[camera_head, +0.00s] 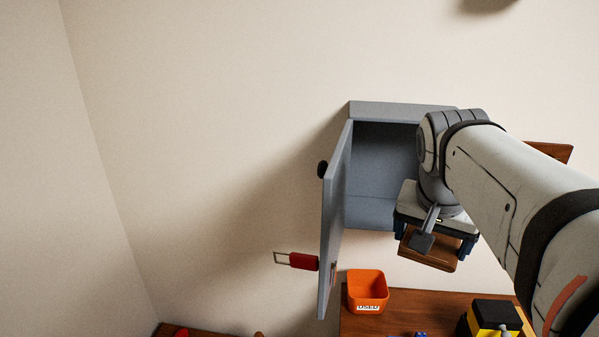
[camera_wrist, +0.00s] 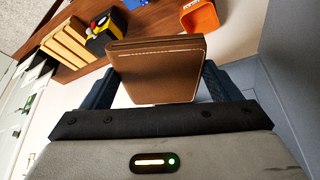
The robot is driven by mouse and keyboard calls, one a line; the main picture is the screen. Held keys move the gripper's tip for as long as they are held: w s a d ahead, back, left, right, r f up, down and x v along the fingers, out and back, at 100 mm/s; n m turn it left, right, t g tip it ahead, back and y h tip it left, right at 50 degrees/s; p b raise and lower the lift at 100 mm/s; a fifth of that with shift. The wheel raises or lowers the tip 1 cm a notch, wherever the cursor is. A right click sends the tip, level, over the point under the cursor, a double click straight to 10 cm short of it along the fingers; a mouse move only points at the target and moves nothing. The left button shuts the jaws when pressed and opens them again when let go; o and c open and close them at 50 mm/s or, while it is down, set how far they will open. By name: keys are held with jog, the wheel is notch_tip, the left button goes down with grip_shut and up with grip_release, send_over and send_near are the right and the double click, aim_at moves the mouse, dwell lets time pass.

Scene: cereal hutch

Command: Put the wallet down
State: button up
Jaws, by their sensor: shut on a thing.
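A brown wallet (camera_wrist: 158,70) with pale stitching is held between the two blue fingers of my gripper (camera_wrist: 155,85) in the wrist view. In the head view the wallet (camera_head: 428,250) shows below my gripper (camera_head: 436,240), in front of the lower right of an open grey cabinet (camera_head: 385,172). My gripper is shut on the wallet, which is held in the air. My arm hides the cabinet's right side.
The cabinet door (camera_head: 335,215) stands open to the left, with a red padlock-like thing (camera_head: 303,261) by it. Below is a wooden surface (camera_head: 430,301) with an orange bin (camera_head: 367,291) labelled "USED" and a yellow-and-black object (camera_head: 492,316).

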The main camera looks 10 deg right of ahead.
jog(key=w+d+p, duration=0.1)
jog(key=w, duration=0.4)
jog(key=w+d+f+p, duration=0.1)
jog(key=w+d, duration=0.1)
jog(key=w, duration=0.3)
jog(key=w+d+f+p, duration=0.1)
jog(key=w+p, duration=0.1)
jog(key=w, duration=0.4)
jog(key=shift+w+d, duration=0.1)
jog(key=shift+d, duration=0.25)
jog(key=shift+f, duration=0.6)
jog(key=shift+w+f+p, duration=0.1)
jog(key=shift+f+p, duration=0.4)
jog(key=shift+f, duration=1.55)
jog(key=o, duration=0.9)
jog(key=shift+r, duration=0.5)
jog(key=v, duration=1.1)
jog(key=shift+b, duration=0.45)
jog(key=shift+a+r, duration=0.1)
jog(key=shift+a, duration=0.05)
